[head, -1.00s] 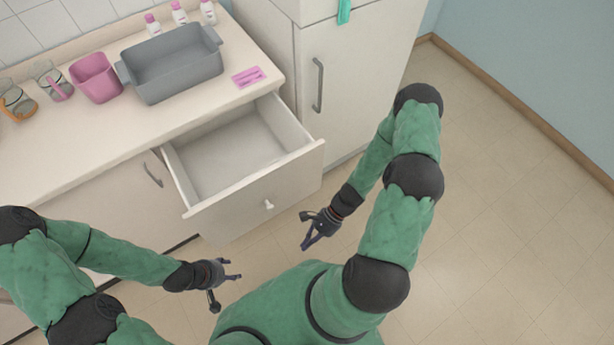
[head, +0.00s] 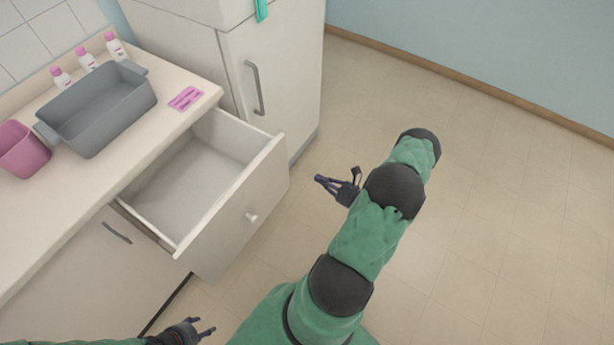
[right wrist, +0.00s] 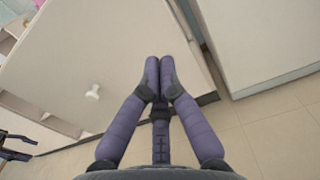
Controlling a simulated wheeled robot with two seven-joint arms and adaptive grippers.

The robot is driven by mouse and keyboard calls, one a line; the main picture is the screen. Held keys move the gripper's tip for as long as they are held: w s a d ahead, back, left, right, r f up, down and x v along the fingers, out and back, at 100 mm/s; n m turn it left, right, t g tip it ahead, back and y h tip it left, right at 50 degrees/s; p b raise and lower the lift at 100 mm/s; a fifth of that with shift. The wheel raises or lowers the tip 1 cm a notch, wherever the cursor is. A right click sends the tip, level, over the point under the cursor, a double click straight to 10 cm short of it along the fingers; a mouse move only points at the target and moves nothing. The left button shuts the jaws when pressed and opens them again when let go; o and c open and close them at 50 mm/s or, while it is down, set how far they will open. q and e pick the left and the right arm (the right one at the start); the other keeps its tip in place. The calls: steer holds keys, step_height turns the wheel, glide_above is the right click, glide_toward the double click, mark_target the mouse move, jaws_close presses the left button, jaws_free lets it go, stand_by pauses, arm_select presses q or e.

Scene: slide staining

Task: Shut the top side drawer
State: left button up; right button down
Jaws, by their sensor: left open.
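The top side drawer (head: 230,205) is pulled out of the counter and looks empty inside. Its pale front has a small round white knob (head: 251,217). In the right wrist view the drawer front (right wrist: 115,45) and its knob (right wrist: 93,93) lie ahead and to the left. My right gripper (head: 322,181) is to the right of the drawer front, apart from it. In the right wrist view its fingertips (right wrist: 159,66) meet with nothing between them. My left gripper (head: 208,328) is open and empty near the bottom edge, below the drawer front.
A tall cabinet (head: 285,80) stands just right of the drawer. The counter (head: 60,215) bears a grey basin (head: 100,110), a pink container (head: 22,150), several bottles and a pink rack (head: 186,98). The floor (head: 480,200) to the right is clear.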

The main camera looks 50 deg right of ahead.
mark_target(284, 160)
arm_select(q)
step_height(284, 160, down, 3)
steer(key=b, duration=0.3)
steer(key=shift+f, duration=0.15)
arm_select(e)
steer(key=w, duration=0.8)
steer(key=w+a, duration=0.1)
steer(key=w, duration=0.3)
steer(key=shift+w+a, duration=0.1)
steer(key=shift+w, duration=0.3)
steer(key=shift+w, duration=0.1)
